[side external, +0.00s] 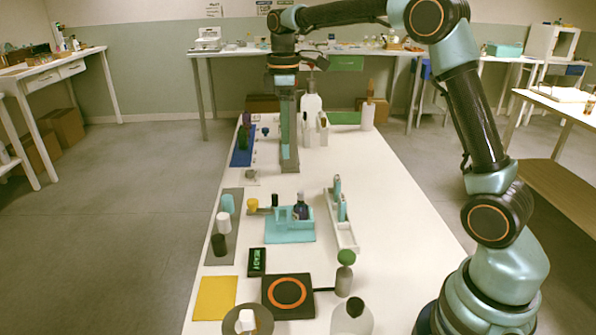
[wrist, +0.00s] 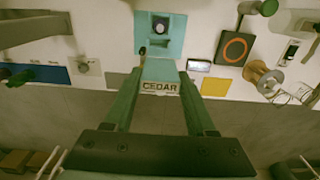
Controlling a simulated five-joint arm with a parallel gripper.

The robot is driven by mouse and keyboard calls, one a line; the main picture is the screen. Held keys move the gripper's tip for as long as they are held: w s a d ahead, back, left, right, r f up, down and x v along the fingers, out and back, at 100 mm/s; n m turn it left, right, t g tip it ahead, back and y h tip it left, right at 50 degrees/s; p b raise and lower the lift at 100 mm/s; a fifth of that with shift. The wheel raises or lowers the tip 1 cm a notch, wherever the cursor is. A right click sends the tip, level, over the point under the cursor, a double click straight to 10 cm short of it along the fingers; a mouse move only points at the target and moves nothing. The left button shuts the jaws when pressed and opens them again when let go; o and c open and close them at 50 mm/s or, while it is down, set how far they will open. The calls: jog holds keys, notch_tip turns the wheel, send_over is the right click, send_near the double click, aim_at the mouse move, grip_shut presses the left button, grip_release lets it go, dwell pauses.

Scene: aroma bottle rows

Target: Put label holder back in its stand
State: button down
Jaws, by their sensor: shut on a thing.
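A label holder marked CEDAR (wrist: 160,86) shows in the wrist view between the fingertips of my gripper (wrist: 160,72). My gripper is shut on it, with the lettering facing the wrist camera. In the side view my gripper (side external: 289,168) points down over the far half of the white table, and I cannot make out the label holder there. A teal stand (side external: 290,237) with a dark bottle (side external: 301,208) in it sits mid-table, nearer the camera than my gripper. The stand also shows at the top of the wrist view (wrist: 173,47). I cannot tell which part takes the label holder.
A white rack (side external: 346,235) with teal vials stands right of the stand. A grey mat (side external: 233,240) with several caps lies left. A READY display (side external: 257,262), an orange-ringed pad (side external: 287,293) and a yellow mat (side external: 216,298) lie nearer. Bottles (side external: 311,107) stand behind my gripper.

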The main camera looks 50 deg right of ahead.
jog(key=s+d, duration=0.3)
jog(key=s, duration=0.4)
jog(key=s+d, duration=0.2)
jog(key=s, duration=0.6)
notch_tip(320, 180, down, 20)
jog(key=shift+w, duration=0.15)
jog(key=shift+f, duration=0.15)
jog(key=shift+c, duration=1.1)
grip_release()
